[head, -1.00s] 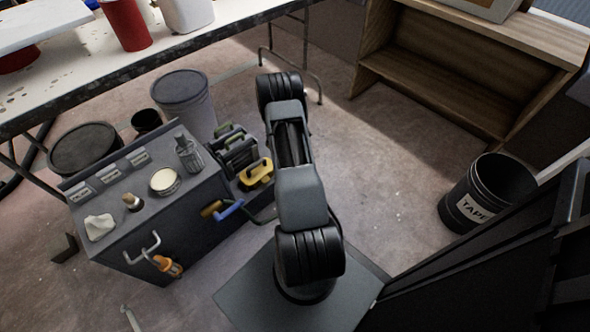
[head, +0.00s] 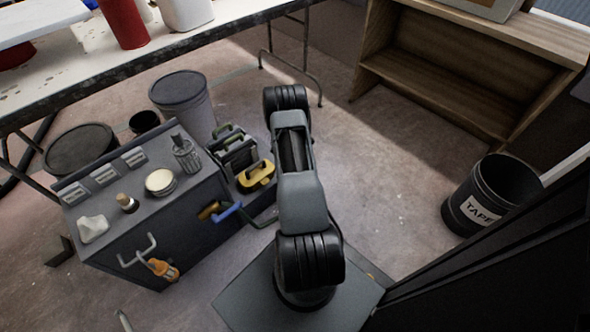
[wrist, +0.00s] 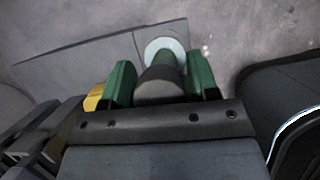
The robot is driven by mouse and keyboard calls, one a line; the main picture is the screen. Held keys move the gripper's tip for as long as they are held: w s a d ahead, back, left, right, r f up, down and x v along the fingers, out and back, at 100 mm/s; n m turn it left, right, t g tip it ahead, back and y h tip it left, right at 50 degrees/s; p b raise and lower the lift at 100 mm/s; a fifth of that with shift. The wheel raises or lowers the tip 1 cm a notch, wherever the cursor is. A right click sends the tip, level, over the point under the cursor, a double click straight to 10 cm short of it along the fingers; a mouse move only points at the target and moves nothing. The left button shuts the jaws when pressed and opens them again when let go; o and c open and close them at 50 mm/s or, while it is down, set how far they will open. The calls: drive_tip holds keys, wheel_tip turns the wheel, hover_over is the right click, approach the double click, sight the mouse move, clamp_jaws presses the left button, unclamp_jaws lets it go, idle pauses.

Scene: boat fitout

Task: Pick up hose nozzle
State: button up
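In the wrist view, my gripper (wrist: 161,80) has two green fingers, one on each side of a dark rounded body with a green neck and a pale, wide disc at its far end. I take this to be the hose nozzle (wrist: 166,52). Its dark body fills the gap and appears to touch both fingers. Part of it is hidden behind the black palm bar. In the head view, my arm hides the gripper, and I cannot make out the nozzle there.
A dark cabinet (head: 190,240) with small items on top stands at left. Beside it are tool carriers, one yellow (head: 257,175), and a grey bin (head: 186,102). A black TAPE bin (head: 480,213) stands at right, near a wooden shelf (head: 440,90). The floor between is clear.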

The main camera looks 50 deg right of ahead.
drive_tip(key=c, duration=0.7)
